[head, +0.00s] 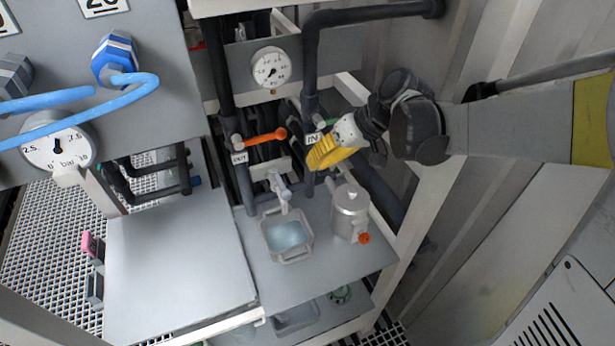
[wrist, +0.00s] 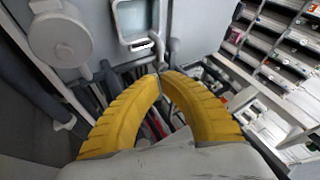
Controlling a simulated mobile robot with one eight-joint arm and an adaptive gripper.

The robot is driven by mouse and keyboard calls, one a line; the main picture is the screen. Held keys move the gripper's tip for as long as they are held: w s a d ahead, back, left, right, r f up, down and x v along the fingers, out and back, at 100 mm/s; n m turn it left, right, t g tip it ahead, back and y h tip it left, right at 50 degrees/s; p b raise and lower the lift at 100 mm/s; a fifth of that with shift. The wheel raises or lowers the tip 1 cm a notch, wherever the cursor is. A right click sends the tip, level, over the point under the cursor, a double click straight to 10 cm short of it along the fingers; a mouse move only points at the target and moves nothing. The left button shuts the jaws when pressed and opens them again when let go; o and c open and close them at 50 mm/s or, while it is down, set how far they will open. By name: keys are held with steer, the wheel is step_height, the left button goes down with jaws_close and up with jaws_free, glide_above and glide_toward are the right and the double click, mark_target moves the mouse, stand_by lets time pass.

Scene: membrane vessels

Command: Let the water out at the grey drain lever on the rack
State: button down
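A grey drain valve with a pale grey lever (head: 279,186) is on the rack, above a square basin (head: 304,256) of bluish water. In the wrist view a pale grey fitting (wrist: 173,46), likely part of this valve, shows beside the basin (wrist: 124,37), just beyond my fingertips. My gripper (head: 312,160), with yellow ribbed fingers, is up and right of the lever in the head view. In the wrist view its tips (wrist: 160,75) meet, with nothing clearly held between them. I cannot tell whether they touch the fitting.
An orange lever (head: 265,138) by an OUT label and a partly hidden green lever (head: 329,122) by an IN label are above. A lidded metal can (head: 350,211) stands right of the basin. Dark pipes (head: 311,70) and a gauge (head: 271,67) are behind.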

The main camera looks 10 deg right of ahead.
mark_target(280, 183)
steer(key=b+x, duration=0.2)
steer(key=x, duration=0.7)
steer(key=shift+a+b, duration=0.15)
steer(key=shift+b, duration=0.25)
steer(key=shift+s+a+f, duration=0.1)
steer(key=shift+s+a, duration=0.25)
steer(key=shift+a, duration=0.4)
